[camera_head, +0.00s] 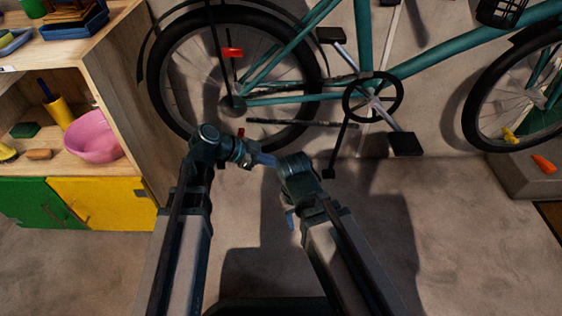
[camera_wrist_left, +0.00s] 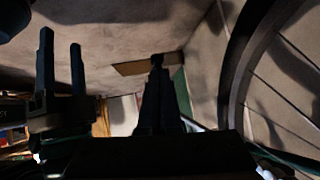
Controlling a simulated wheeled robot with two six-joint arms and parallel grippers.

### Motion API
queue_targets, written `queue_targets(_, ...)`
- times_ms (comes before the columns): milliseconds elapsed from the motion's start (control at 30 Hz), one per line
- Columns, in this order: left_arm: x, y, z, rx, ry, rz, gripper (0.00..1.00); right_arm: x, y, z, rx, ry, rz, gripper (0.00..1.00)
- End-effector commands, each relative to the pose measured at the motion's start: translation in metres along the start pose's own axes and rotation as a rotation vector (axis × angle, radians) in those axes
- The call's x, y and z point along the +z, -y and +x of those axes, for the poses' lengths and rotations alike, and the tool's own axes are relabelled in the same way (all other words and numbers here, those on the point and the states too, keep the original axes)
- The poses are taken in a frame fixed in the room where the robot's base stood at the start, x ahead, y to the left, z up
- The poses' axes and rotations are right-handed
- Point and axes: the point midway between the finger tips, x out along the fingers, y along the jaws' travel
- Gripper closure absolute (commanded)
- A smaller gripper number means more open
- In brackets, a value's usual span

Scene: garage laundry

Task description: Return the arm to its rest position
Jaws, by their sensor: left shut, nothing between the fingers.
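My left gripper (camera_head: 266,159) reaches in from the left in the head view and points to the right, close to my right arm's wrist. In the left wrist view its dark fingers (camera_wrist_left: 158,95) are together at the centre, with nothing between them. My right gripper (camera_head: 290,219) is a small bluish shape below its wrist in the head view, mostly hidden by the arm. In the left wrist view a two-pronged gripper (camera_wrist_left: 61,78), apparently my right one, shows at the left with a gap between its fingers and nothing seen in it.
A teal bicycle (camera_head: 320,98) stands against the wall just beyond the arms. A wooden shelf (camera_head: 116,50) at the left holds a pink bowl (camera_head: 94,138) and a yellow cup (camera_head: 60,112). Concrete floor (camera_head: 460,240) is clear at the right.

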Motion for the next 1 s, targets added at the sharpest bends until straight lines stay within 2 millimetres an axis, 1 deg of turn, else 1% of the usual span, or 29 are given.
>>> queue_targets(367, 0.0, 0.0, 0.0, 0.0, 0.0, 0.0, 1.0, 0.0, 0.0, 0.0, 0.0, 0.0, 0.0, 0.5)
queue_targets(467, -0.002, -0.003, 0.0, 0.008, 0.014, -0.016, 1.0, 0.0, 0.0, -0.003, 0.0, 0.0, 0.0, 0.5)
queue_targets(567, -0.004, -0.018, 0.0, 0.039, 0.082, -0.092, 1.0, 0.001, -0.002, -0.016, 0.0, 0.0, -0.001, 0.5)
queue_targets(667, -0.005, -0.043, -0.002, 0.074, 0.224, -0.241, 1.0, 0.002, -0.004, -0.036, 0.001, 0.001, -0.003, 0.5)
queue_targets(733, -0.003, -0.063, -0.007, 0.076, 0.354, -0.367, 1.0, 0.003, -0.005, -0.051, 0.001, 0.001, -0.005, 0.5)
queue_targets(800, 0.001, -0.08, -0.015, 0.051, 0.486, -0.493, 1.0, 0.004, -0.007, -0.064, 0.001, 0.001, -0.007, 0.5)
queue_targets(900, 0.005, -0.098, -0.03, -0.027, 0.655, -0.653, 1.0, 0.005, -0.008, -0.081, 0.002, 0.002, -0.009, 0.5)
queue_targets(1000, 0.009, -0.11, -0.048, -0.132, 0.789, -0.779, 1.0, 0.005, -0.01, -0.094, 0.002, 0.002, -0.01, 0.5)
